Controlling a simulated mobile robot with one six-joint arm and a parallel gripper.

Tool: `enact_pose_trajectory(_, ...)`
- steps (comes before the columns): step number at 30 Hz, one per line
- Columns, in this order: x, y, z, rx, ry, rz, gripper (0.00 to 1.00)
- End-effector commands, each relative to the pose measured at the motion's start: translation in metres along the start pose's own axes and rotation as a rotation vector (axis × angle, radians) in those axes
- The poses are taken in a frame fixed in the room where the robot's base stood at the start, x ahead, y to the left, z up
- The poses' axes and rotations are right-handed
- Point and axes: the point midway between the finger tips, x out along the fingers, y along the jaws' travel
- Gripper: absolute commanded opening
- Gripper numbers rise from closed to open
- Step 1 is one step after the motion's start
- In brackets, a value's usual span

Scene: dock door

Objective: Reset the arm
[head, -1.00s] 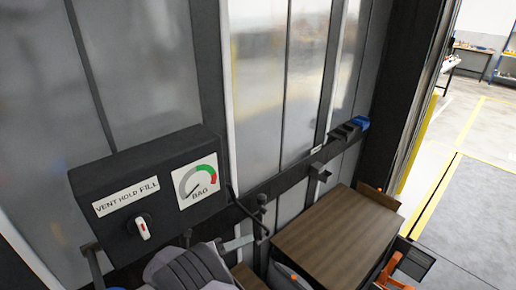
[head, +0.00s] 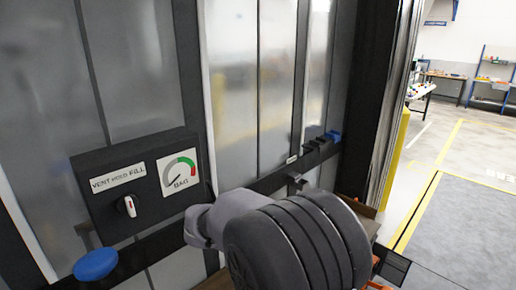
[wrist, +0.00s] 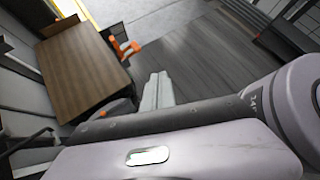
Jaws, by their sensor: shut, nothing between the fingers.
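My gripper (wrist: 158,92) shows in the wrist view as two pale fingers side by side, closed together and empty. It points over a dark floor, to the right of a brown wooden top and apart from it. In the head view my arm is folded large across the lower middle, and the fingers cannot be made out there.
Open floor (head: 465,215) lies right, past the door frame.

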Motion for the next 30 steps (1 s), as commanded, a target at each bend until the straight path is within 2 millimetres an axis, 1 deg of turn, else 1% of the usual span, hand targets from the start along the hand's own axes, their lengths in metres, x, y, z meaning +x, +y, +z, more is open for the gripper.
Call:
enact_pose_trajectory(1, 0.007, -0.023, 0.007, 0.162, 0.094, -0.008, 0.00)
enact_pose_trajectory(2, 0.009, -0.040, 0.010, 0.281, 0.161, -0.018, 0.00)
enact_pose_trajectory(3, 0.011, -0.064, 0.013, 0.461, 0.260, -0.037, 0.00)
enact_pose_trajectory(4, 0.012, -0.083, 0.013, 0.611, 0.340, -0.056, 0.00)
enact_pose_trajectory(5, 0.012, -0.102, 0.011, 0.768, 0.422, -0.079, 0.00)
enact_pose_trajectory(6, 0.011, -0.126, 0.005, 0.985, 0.534, -0.120, 0.00)
enact_pose_trajectory(8, 0.006, -0.157, -0.006, 1.303, 0.697, -0.191, 0.00)
enact_pose_trajectory(9, 0.003, -0.173, -0.015, 1.501, 0.800, -0.246, 0.00)
enact_pose_trajectory(12, -0.006, -0.199, -0.033, 1.910, 1.024, -0.386, 0.00)
enact_pose_trajectory(15, -0.011, -0.210, -0.045, 2.165, 1.179, -0.503, 0.00)
enact_pose_trajectory(18, -0.015, -0.214, -0.048, 2.279, 1.257, -0.567, 0.00)
enact_pose_trajectory(19, -0.015, -0.214, -0.048, 2.291, 1.265, -0.575, 0.00)
enact_pose_trajectory(30, -0.015, -0.214, -0.048, 2.294, 1.267, -0.577, 0.00)
